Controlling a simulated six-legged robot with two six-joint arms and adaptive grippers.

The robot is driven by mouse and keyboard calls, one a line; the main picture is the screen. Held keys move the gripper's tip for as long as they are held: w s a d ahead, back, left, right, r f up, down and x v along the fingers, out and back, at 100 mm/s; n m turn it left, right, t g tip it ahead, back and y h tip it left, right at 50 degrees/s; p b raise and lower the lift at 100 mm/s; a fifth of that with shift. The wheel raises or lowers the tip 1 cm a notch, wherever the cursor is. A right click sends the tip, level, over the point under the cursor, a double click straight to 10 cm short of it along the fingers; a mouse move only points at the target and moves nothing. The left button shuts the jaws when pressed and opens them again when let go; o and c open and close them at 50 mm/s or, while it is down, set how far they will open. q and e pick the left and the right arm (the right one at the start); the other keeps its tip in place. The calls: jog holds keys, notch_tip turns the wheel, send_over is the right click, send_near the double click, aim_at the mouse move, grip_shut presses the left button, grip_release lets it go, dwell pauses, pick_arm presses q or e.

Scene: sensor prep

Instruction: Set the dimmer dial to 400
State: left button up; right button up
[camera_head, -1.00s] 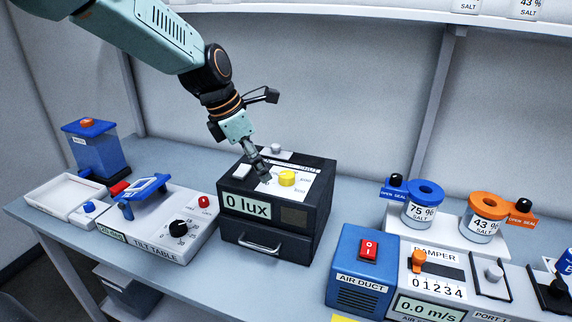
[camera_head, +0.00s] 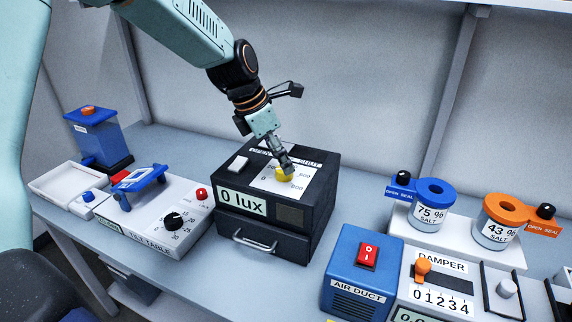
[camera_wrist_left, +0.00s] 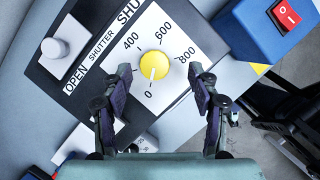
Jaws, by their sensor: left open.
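The yellow dimmer dial (camera_head: 283,175) sits on a white scale plate on top of a black box (camera_head: 318,190). Its display (camera_head: 240,203) reads 0 lux. In the left wrist view the dial (camera_wrist_left: 153,66) shows whole, with its white pointer mark towards 0; 400, 600 and 800 run round the plate. My left gripper (camera_head: 285,164) is at the dial from above and partly covers it in the head view. In the left wrist view its open fingers (camera_wrist_left: 160,74) stand on either side of the dial, with gaps visible. My right gripper is not in view.
The tilt table (camera_head: 150,225) is to the left. The blue air duct box (camera_head: 355,275) and salt jars (camera_head: 431,205) are to the right.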

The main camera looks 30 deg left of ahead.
aim_at(280, 168)
pick_arm(q)
jog(key=f, duration=0.3)
jog(key=shift+w+a, duration=0.2)
jog(key=shift+w, duration=0.15)
jog(key=shift+w+a+f, duration=0.2)
jog(key=shift+a+f, duration=0.05)
jog(key=shift+f, duration=0.05)
jog(key=shift+d+r, duration=0.25)
jog(key=shift+d, duration=0.3)
jog(key=shift+s+d+r, duration=0.1)
jog(key=shift+s+d, duration=0.05)
jog(key=shift+d, duration=0.05)
jog(key=shift+c, duration=1.7)
jog(key=shift+a+f, duration=0.2)
jog(key=shift+a, duration=0.35)
jog(key=shift+c, duration=2.3)
jog(key=shift+d+r, duration=0.15)
jog(key=shift+c, duration=1.8)
